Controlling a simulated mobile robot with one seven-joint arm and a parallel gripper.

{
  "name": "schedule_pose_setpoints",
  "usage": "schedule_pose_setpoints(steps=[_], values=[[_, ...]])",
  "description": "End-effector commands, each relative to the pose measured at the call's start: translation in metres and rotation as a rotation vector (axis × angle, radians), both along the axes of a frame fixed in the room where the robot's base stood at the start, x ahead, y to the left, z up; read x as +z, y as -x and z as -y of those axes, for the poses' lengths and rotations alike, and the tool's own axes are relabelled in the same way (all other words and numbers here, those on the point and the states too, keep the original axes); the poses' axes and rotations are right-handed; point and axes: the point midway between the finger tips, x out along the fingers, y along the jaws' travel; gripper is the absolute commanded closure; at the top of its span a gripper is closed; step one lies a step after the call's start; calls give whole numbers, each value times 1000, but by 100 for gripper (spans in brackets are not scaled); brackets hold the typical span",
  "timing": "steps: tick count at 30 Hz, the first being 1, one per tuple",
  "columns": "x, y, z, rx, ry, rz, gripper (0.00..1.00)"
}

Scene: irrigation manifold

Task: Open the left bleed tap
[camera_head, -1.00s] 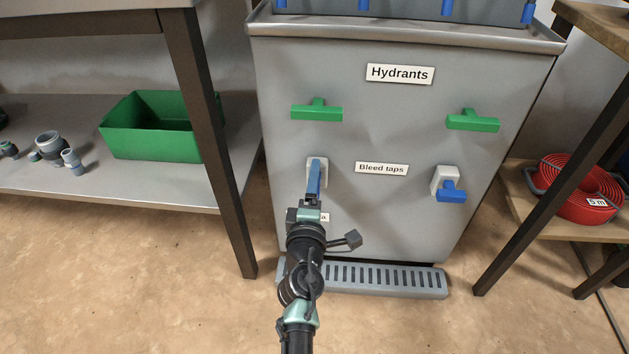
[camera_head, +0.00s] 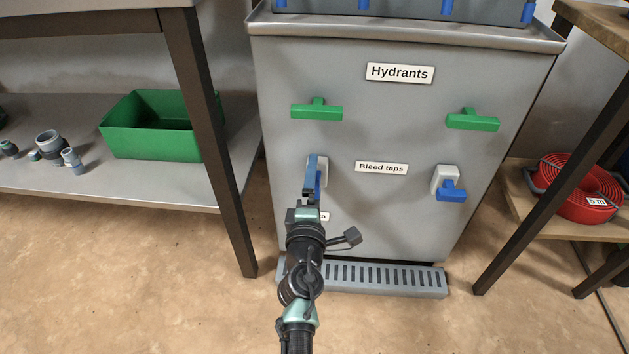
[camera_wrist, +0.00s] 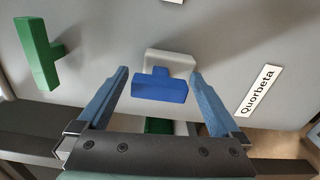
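The left bleed tap (camera_wrist: 160,89) is a blue T-handle on a white base (camera_wrist: 170,62) in the wrist view. Its bar runs across the green handle's direction. My gripper (camera_wrist: 159,72) is open, with one blue finger at each side of the bar and visible gaps to both. In the head view my gripper (camera_head: 313,172) is in front of this tap and mostly hides it; the white base (camera_head: 324,165) shows at its right.
Green hydrant handles (camera_head: 317,112) (camera_head: 472,121) are above on the grey cabinet. The right bleed tap (camera_head: 450,190) has its bar crosswise. A slotted grate (camera_head: 390,282) lies below. Table legs (camera_head: 205,120) (camera_head: 550,190) flank the cabinet. A "Quorbeta" label (camera_wrist: 258,91) is beside the left tap.

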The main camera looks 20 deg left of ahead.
Motion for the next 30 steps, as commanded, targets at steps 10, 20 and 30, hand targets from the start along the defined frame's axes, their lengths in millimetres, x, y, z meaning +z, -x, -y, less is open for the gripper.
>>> schedule_pose_setpoints(steps=[10, 20, 30], values=[[1, 12, 4, -1, -4, -2, 0], [1, 69, 20, -1, -2, -3, 0], [0, 116, 34, -1, -2, -1, 0]])
